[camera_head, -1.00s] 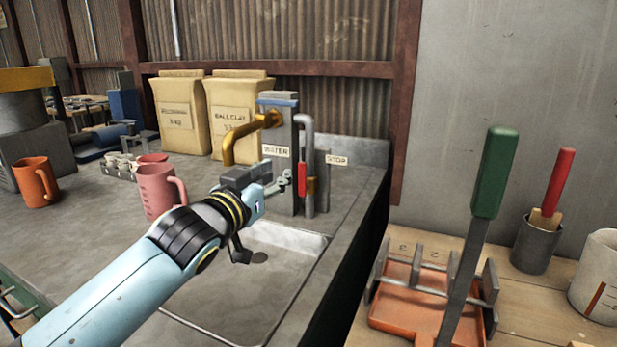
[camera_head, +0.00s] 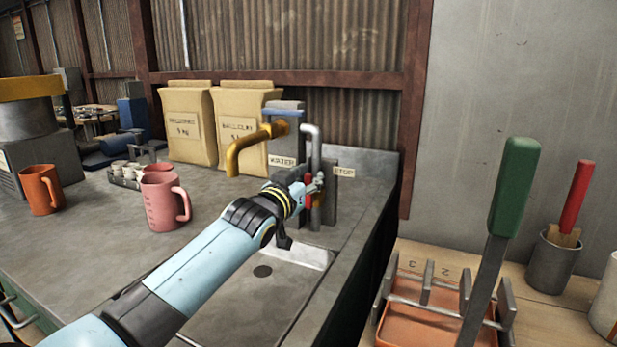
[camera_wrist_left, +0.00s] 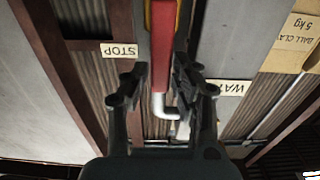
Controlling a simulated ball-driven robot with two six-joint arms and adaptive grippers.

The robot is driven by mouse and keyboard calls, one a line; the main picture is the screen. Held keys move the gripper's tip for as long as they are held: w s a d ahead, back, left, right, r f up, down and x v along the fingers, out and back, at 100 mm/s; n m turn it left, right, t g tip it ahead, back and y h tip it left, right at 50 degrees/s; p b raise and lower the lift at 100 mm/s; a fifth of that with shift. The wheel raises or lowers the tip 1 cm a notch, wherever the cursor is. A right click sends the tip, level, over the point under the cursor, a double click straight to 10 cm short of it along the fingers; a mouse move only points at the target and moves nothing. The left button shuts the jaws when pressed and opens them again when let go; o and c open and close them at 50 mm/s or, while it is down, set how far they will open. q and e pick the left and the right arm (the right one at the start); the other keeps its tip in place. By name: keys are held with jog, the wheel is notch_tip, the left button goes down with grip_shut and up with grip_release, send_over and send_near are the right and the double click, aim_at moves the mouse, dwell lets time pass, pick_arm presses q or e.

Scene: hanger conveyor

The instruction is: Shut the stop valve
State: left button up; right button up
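The stop valve's red handle (camera_wrist_left: 163,45) hangs beside the grey bent pipe (camera_head: 314,160), near the STOP label (camera_head: 343,171). In the head view the handle is mostly hidden by my left gripper (camera_head: 316,187). In the left wrist view the fingers of my left gripper (camera_wrist_left: 163,78) are on both sides of the red handle. They look open around it; whether either finger touches it is hard to tell. The STOP label also shows in that view (camera_wrist_left: 119,51). My right gripper is not in view.
A brass tap (camera_head: 250,148) with a WATER label (camera_head: 283,160) stands left of the valve, above the sink (camera_head: 235,310). A pink jug (camera_head: 163,205) and orange mug (camera_head: 40,190) stand on the counter. A green-handled tool (camera_head: 513,185) rises over an orange tray (camera_head: 430,328) at right.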

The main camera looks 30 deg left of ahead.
pick_arm(q)
grip_shut()
dwell(0.4)
jog(key=shift+w+d, duration=0.1)
jog(key=shift+d+f+m+b, duration=0.45)
jog(key=shift+d+f+m, duration=0.55)
jog(key=shift+m, duration=1.85)
jog(key=shift+d+f+m+b, duration=0.4)
jog(key=shift+d+f+m, duration=0.6)
jog(key=shift+m, duration=1.9)
jog(key=shift+d+f+m+b, duration=0.45)
jog(key=shift+d+f+m, duration=0.55)
jog(key=shift+m, duration=1.85)
jog(key=shift+a+f, duration=0.1)
